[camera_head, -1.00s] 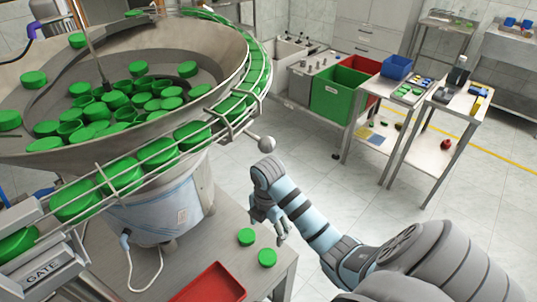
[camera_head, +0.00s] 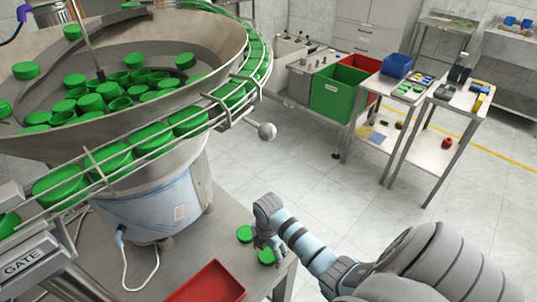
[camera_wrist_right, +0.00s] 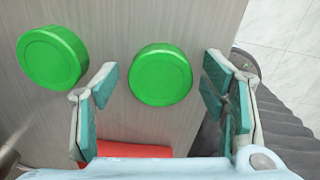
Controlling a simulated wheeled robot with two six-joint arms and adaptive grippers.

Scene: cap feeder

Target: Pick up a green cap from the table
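Two green caps lie on the grey table (camera_head: 228,232), a left one (camera_head: 244,234) and one nearer the edge (camera_head: 266,257). My right gripper (camera_head: 266,246) is low over the table beside them, partly covering the nearer cap. In the right wrist view the fingers are spread wide, with one cap (camera_wrist_right: 160,75) framed between them and nothing gripped. The other cap (camera_wrist_right: 52,57) lies to the left, outside the left finger. Whether the fingers are down at cap height is hard to tell. My left gripper is out of view.
A large metal feeder bowl (camera_head: 215,45) full of green caps, with a railed track, stands over the table's left part. A red tray (camera_head: 208,284) lies at the table's front; it also shows in the right wrist view (camera_wrist_right: 135,150). The table edge is close by on the right.

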